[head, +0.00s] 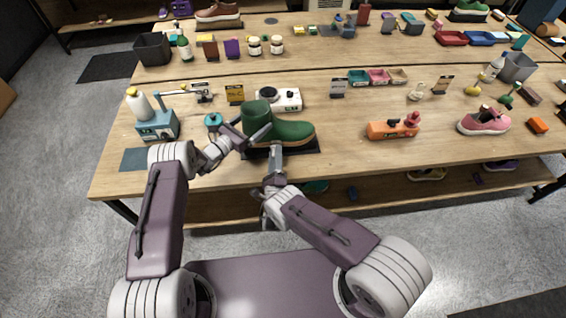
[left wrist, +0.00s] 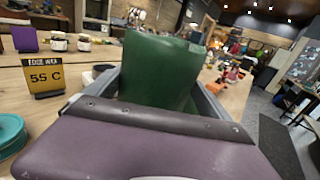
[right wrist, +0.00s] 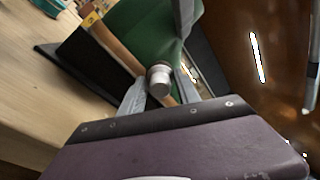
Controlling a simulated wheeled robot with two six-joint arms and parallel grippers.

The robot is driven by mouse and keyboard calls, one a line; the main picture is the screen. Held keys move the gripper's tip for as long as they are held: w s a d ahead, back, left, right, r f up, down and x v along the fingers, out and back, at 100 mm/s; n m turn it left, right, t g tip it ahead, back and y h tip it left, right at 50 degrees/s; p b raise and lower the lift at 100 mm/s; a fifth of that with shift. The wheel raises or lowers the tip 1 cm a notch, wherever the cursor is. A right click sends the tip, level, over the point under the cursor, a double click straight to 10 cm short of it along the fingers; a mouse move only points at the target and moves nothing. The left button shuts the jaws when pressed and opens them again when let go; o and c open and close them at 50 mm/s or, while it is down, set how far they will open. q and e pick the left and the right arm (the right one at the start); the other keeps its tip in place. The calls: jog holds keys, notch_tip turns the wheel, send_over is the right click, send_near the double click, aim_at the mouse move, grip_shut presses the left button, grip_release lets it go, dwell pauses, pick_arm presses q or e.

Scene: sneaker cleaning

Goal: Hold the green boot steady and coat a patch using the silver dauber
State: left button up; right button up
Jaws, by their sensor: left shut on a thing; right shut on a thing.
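The green boot (head: 290,131) stands upright on a black mat (head: 309,147) near the table's front edge, its shaft at left and toe to the right. My left gripper (head: 246,137) is shut on the boot's shaft; in the left wrist view the green shaft (left wrist: 160,72) sits between the fingers. My right gripper (head: 276,156) is in front of the boot's near side. In the right wrist view it is shut on the silver dauber (right wrist: 159,80), whose round metal end faces the camera. The boot (right wrist: 150,30) fills the view just beyond; contact between dauber and boot cannot be told.
A teal round tin (head: 213,120) and a blue device with a white bottle (head: 157,125) stand left of the boot. A white hotplate-like unit (head: 287,99) is behind it. An orange tool (head: 392,129) lies to the right, with clear table between.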

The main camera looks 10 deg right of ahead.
jog(key=shift+d, duration=0.1)
jog(key=shift+s+d, duration=0.2)
jog(key=shift+d, duration=1.7)
jog(key=shift+s+d, duration=0.15)
jog(key=shift+d, duration=1.8)
jog(key=shift+d, duration=1.9)
jog(key=shift+w, duration=0.5)
jog(key=shift+a, duration=0.1)
